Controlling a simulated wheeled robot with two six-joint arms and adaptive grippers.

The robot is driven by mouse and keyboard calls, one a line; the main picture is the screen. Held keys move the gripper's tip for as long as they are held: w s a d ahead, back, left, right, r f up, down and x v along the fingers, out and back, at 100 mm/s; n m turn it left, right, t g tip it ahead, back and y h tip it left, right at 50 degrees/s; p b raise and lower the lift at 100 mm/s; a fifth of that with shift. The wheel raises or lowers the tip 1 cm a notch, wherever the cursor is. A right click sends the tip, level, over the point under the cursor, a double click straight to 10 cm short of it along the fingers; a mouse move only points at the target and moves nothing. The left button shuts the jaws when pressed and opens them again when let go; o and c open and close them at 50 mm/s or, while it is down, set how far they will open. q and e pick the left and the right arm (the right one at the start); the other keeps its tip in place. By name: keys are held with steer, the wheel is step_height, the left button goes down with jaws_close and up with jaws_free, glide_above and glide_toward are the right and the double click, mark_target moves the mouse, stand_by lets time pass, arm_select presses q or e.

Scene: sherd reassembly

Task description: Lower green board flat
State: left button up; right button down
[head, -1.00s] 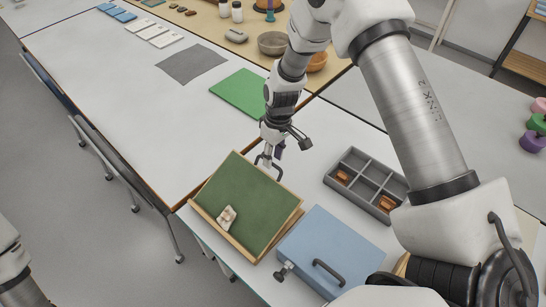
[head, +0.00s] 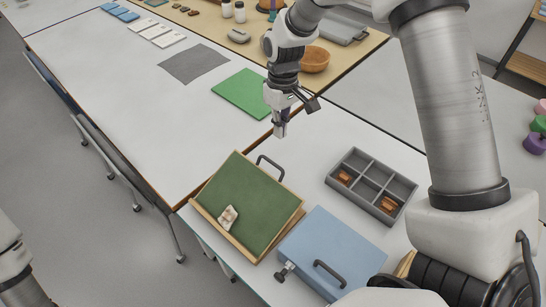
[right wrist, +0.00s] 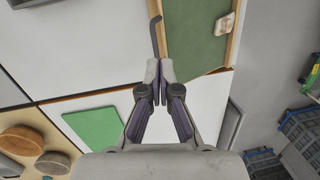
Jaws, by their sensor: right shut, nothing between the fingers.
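The green board (head: 248,195) has a wooden frame, a dark handle (head: 270,163) on its far edge and a ledge (head: 222,233) along its near-left edge. A pale sherd (head: 228,215) rests low on the board near the ledge. The board looks sloped, but I cannot tell how steeply. My right gripper (head: 281,131) is shut and empty, above the table beyond the handle, apart from it. In the right wrist view the closed fingertips (right wrist: 160,72) appear just below the handle (right wrist: 157,38) and board (right wrist: 192,38). My left gripper is out of frame.
A blue case (head: 335,248) lies close to the board's right. A grey compartment tray (head: 372,187) with orange-brown sherds stands farther right. A flat green mat (head: 243,92) and a grey mat (head: 195,63) lie beyond. White table is clear between the board and the tray.

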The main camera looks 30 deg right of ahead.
mark_target(271, 162)
steer(key=w+a+r+n+t+h+b, duration=0.1)
steer(key=a+t+h+b, duration=0.15)
steer(key=a+b, duration=0.4)
steer(key=shift+g+h, duration=0.35)
steer(key=shift+h, duration=0.1)
steer(key=x, duration=0.4)
steer(key=d+x, duration=0.1)
steer(key=x, duration=0.8)
steer(key=shift+w+d+r, duration=0.15)
steer(key=shift+d+r, duration=0.1)
steer(key=shift+d, duration=0.1)
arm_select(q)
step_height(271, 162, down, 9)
arm_select(e)
steer(key=shift+f, duration=0.55)
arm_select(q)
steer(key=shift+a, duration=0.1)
arm_select(e)
steer(key=shift+d, duration=0.1)
